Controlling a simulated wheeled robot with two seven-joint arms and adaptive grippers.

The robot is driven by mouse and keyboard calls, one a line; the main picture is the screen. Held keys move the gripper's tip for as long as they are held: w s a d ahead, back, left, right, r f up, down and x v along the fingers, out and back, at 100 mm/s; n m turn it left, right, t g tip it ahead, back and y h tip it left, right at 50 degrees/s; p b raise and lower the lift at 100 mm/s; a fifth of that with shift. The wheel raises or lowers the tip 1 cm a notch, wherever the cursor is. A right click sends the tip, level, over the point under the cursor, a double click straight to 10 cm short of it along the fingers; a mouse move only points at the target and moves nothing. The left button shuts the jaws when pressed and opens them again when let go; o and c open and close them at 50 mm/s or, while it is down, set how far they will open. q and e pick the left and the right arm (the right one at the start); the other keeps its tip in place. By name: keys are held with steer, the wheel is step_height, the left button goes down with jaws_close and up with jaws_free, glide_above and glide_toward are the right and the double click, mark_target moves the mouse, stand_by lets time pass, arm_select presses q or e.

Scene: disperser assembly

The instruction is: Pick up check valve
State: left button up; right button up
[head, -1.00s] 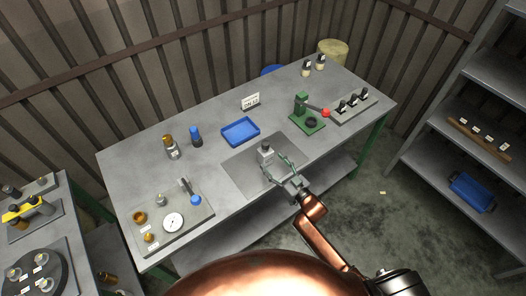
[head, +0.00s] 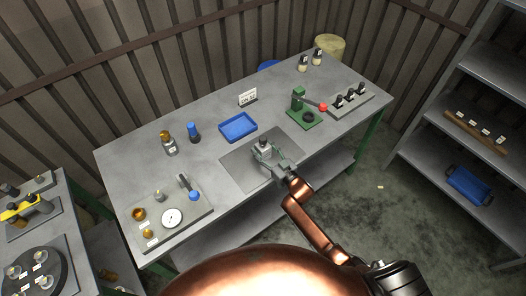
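I cannot tell for certain which part is the check valve. Small candidate parts stand on the grey parts board (head: 185,232) at the left of the table: a brass cup (head: 139,213), a smaller brass piece (head: 148,233), and a small pale fitting (head: 158,195). A grey bottle-like body with a dark top (head: 263,146) stands upright on the mat in the table's middle. My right gripper (head: 271,160) is right at this body, its fingers beside it and overlapping it in view. Whether they touch or grip it is unclear. My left gripper is not in view.
A blue tray (head: 238,127) lies behind the mat (head: 233,172). A green press (head: 301,109) and a rack of dark-topped parts (head: 349,101) stand to the right. A brass-topped bottle (head: 169,144) and a blue bottle (head: 194,132) stand left of the tray.

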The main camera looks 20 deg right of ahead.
steer(key=c, duration=1.2)
steer(key=shift+r, duration=0.1)
jaws_close()
